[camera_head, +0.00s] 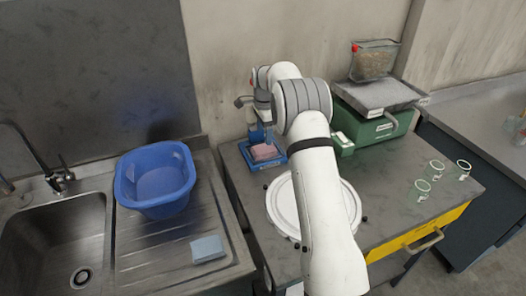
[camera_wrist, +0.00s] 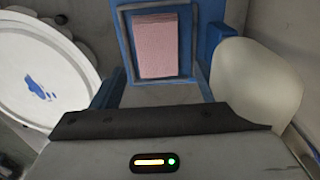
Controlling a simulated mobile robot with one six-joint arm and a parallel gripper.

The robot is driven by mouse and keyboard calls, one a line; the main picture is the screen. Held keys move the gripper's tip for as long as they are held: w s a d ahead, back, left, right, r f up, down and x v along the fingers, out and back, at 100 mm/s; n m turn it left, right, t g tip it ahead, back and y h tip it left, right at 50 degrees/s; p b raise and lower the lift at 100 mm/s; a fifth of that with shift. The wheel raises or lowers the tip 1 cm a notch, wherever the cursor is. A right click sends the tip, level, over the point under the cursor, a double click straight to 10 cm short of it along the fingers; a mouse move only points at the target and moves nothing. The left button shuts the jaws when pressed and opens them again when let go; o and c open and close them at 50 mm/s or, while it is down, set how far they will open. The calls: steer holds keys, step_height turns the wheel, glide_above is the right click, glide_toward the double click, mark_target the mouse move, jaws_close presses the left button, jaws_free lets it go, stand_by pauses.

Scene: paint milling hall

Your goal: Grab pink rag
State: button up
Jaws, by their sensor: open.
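The pink rag (camera_head: 264,152) lies folded in a small blue tray (camera_head: 246,158) at the back left of the grey worktop. In the wrist view the rag (camera_wrist: 161,45) is a pink rectangle inside the blue tray (camera_wrist: 126,42), beyond my gripper. My gripper (camera_head: 266,136) is above the tray, close over the rag, pointing down. It is open, with nothing seen between its fingers. The fingertips are small and partly hidden in the head view, so I cannot tell the exact gap to the rag.
A round white lid-like disc (camera_head: 281,205) lies under my arm. A green scale (camera_head: 379,127) stands to the right, with several glass jars (camera_head: 422,189) farther right. A blue basin (camera_head: 157,206) and a folded blue cloth (camera_head: 207,249) rest on the sink drainboard (camera_head: 140,258) at left.

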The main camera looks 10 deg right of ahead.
mark_target(264, 148)
step_height(264, 148, down, 6)
steer(key=shift+s+f+p, duration=0.15)
steer(key=shift+f+p, duration=0.1)
steer(key=shift+p, duration=0.9)
steer(key=c, duration=0.8)
